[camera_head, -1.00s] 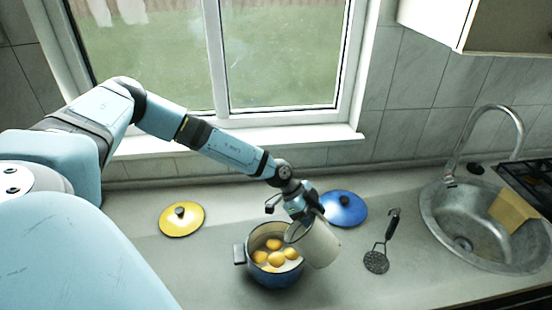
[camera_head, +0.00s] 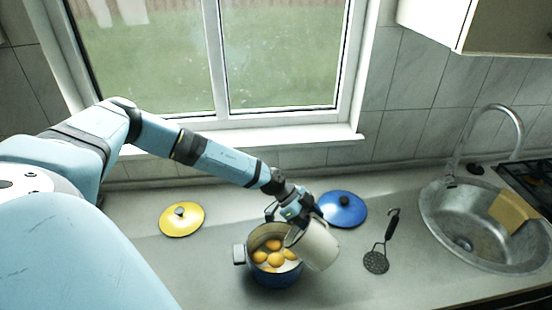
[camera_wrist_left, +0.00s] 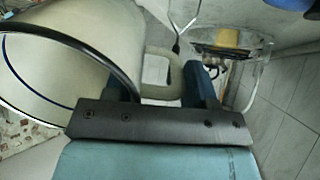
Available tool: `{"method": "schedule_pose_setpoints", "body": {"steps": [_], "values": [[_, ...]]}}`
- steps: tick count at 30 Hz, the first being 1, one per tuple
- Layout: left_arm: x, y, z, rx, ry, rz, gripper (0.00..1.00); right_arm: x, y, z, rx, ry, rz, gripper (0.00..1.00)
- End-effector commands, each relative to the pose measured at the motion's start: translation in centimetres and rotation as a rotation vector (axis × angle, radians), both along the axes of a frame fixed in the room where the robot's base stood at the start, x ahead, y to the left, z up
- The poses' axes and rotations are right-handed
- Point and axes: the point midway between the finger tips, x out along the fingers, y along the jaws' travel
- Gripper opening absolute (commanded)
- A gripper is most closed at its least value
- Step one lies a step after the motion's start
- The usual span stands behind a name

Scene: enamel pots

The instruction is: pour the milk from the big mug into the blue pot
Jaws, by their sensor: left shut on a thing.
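The big mug (camera_head: 319,247) is white with a dark rim. It is tilted over the right side of the blue pot (camera_head: 275,279), its mouth toward the pot's opening. My left gripper (camera_head: 300,213) is shut on the mug's handle, which shows between the fingers (camera_wrist_left: 160,78) in the left wrist view. The mug's body (camera_wrist_left: 85,50) fills the upper left there. The pot stands on the counter and holds several round yellow-orange pieces, with something pale around them. I cannot make out a stream of milk or the level in the mug. My right gripper is not in view.
The blue lid (camera_head: 343,211) lies behind and right of the pot, close to the mug. The yellow lid (camera_head: 181,222) lies to the left. A dark masher (camera_head: 377,261) lies right of the mug, before the sink (camera_head: 455,240). The front left counter is clear.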

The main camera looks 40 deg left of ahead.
Motion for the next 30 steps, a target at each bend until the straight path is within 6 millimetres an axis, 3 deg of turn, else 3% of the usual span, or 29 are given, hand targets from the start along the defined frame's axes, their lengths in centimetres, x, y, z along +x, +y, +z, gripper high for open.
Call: {"method": "schedule_pose_setpoints", "body": {"steps": [27, 30], "values": [[-0.13, 0.45, -0.58, -0.117, -0.045, 0.004, 0.07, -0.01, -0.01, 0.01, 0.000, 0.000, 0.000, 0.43], [-0.07, 0.48, -0.80, -0.131, -0.053, 0.004, 0.07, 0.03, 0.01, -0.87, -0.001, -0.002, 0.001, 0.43]]}}
